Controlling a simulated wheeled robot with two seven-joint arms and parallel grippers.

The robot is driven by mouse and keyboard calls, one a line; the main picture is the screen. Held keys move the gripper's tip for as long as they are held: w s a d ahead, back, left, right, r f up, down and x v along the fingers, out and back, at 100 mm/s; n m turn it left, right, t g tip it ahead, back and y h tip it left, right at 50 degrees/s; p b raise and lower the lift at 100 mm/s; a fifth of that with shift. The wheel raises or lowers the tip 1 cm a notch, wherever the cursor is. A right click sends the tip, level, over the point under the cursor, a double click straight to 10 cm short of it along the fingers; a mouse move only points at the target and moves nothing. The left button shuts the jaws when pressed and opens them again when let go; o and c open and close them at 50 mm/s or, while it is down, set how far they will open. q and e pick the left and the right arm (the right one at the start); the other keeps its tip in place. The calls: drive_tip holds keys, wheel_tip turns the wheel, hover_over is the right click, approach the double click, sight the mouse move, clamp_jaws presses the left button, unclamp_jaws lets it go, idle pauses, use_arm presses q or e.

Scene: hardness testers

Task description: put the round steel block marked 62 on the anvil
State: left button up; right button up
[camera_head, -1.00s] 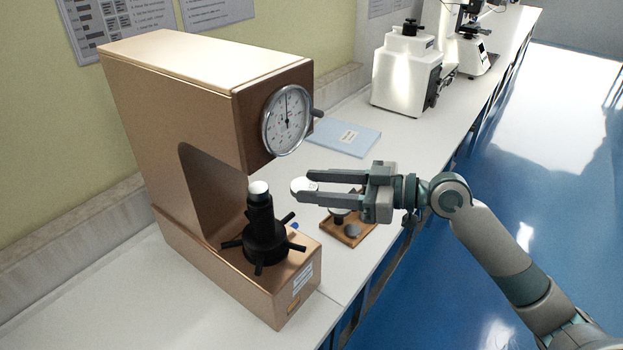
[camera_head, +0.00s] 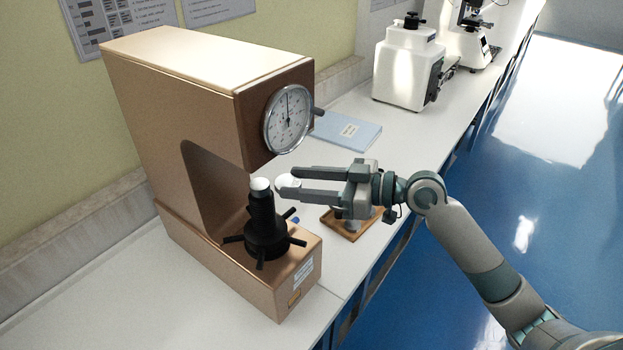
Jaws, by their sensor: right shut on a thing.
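The hardness tester (camera_head: 170,95) is a large copper-brown machine with a round dial on its front. Its anvil (camera_head: 260,185) has a pale round top and stands on a black screw column with a spoked handwheel (camera_head: 266,240). My right gripper (camera_head: 285,185) is shut on a round steel block (camera_head: 288,181), held at the fingertips just right of the anvil top and apart from it in the picture. The block's marking cannot be read. The fingers hide part of the block. My left gripper is not in view.
A wooden tray (camera_head: 334,224) lies on the bench under my right gripper, partly hidden by it. A blue booklet (camera_head: 347,132) lies behind. A white machine (camera_head: 408,68) and a microscope (camera_head: 470,35) stand farther back. The front left of the bench (camera_head: 100,300) is clear.

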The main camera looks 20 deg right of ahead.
sight(284, 181)
drive_tip(key=r+x, duration=0.1)
drive_tip(key=x, duration=0.5)
drive_tip(key=shift+w+f, duration=0.15)
drive_tip(key=shift+f, duration=0.05)
drive_tip(key=shift+a, duration=0.15)
drive_tip(key=shift+f, duration=0.2)
idle(1.2)
drive_tip(key=o, duration=1.4)
drive_tip(key=shift+c, duration=1.3)
